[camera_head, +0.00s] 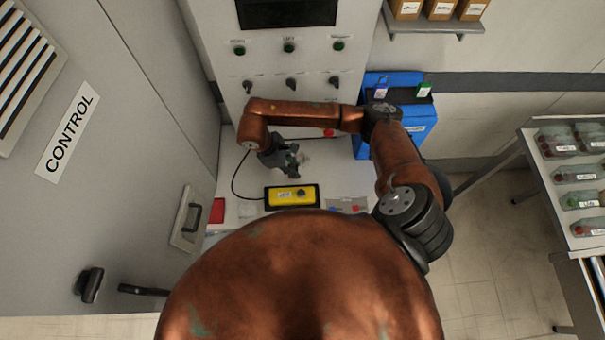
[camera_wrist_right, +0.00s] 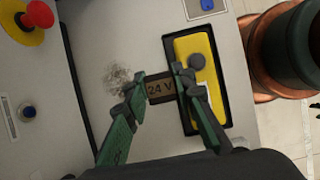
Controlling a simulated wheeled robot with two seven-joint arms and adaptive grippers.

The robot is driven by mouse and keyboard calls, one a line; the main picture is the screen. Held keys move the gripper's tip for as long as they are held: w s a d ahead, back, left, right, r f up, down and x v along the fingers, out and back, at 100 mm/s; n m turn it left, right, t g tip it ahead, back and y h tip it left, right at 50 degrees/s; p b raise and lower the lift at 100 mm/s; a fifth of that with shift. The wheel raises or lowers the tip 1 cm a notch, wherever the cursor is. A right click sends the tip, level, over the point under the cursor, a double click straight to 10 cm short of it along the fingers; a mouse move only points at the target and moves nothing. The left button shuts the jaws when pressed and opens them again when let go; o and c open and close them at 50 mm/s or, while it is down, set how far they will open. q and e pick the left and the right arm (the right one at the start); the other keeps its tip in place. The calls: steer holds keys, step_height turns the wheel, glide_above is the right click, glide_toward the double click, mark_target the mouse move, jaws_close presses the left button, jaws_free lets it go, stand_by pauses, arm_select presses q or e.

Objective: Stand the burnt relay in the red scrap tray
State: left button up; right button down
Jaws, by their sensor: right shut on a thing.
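My right gripper (camera_head: 288,160) is over the bench below the control panel. In the right wrist view its green and black fingers (camera_wrist_right: 158,87) are shut on a small dark block with a brown "24 V" label (camera_wrist_right: 160,89), which I take to be the burnt relay. In the head view the fingers largely hide it, and its height above the bench is hard to judge. The red scrap tray (camera_head: 217,211) lies on the bench at the left, apart from the gripper. My left gripper is not in view.
A yellow box (camera_head: 291,196) in a black frame sits on the bench below the gripper, with a black cable beside it. A sooty smudge (camera_wrist_right: 118,78) marks the bench. A blue bin (camera_head: 418,117) stands right. A grey cabinet with handles (camera_head: 188,218) borders the left.

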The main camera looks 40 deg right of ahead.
steer(key=d+f+b, duration=0.2)
steer(key=b, duration=0.1)
steer(key=d+f+b, duration=0.1)
steer(key=f+b, duration=0.1)
steer(key=b, duration=0.1)
steer(key=shift+w+d+f, duration=0.2)
steer(key=shift+d+f, duration=0.4)
steer(key=shift+f, duration=0.05)
steer(key=shift+d+f+b, duration=0.2)
steer(key=shift+f+b, duration=0.2)
steer(key=shift+f, duration=1.3)
steer(key=shift+f, duration=0.1)
steer(key=c, duration=1.6)
jaws_free()
